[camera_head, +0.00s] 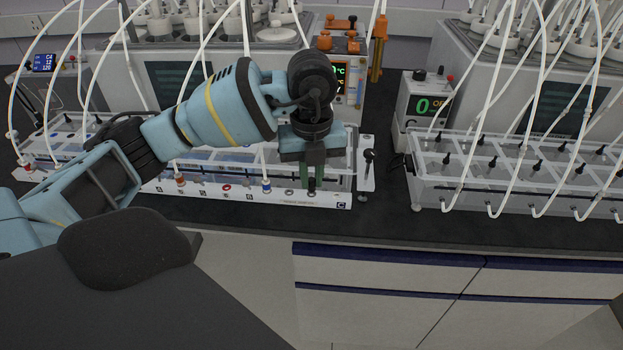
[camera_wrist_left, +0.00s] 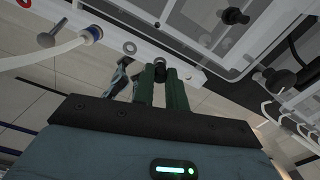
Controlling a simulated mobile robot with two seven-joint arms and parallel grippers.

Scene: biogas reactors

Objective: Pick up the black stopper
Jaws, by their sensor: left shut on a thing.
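My left gripper (camera_head: 312,185) points down at the front right of the left clear-walled tank, just above its white front rail (camera_head: 270,198). In the left wrist view its two green fingers (camera_wrist_left: 161,82) are closed on a small dark round piece, the black stopper (camera_wrist_left: 159,70). The fingers hide most of the stopper in the head view. I cannot tell whether it still touches the rail. My right gripper is not in view.
A black-headed screw (camera_head: 369,157) stands at the tank's right end, close to the gripper. White tubes arch over the left tank. A second tank (camera_head: 430,190) with several black fittings stands to the right. The dark bench top (camera_head: 375,222) in front is clear.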

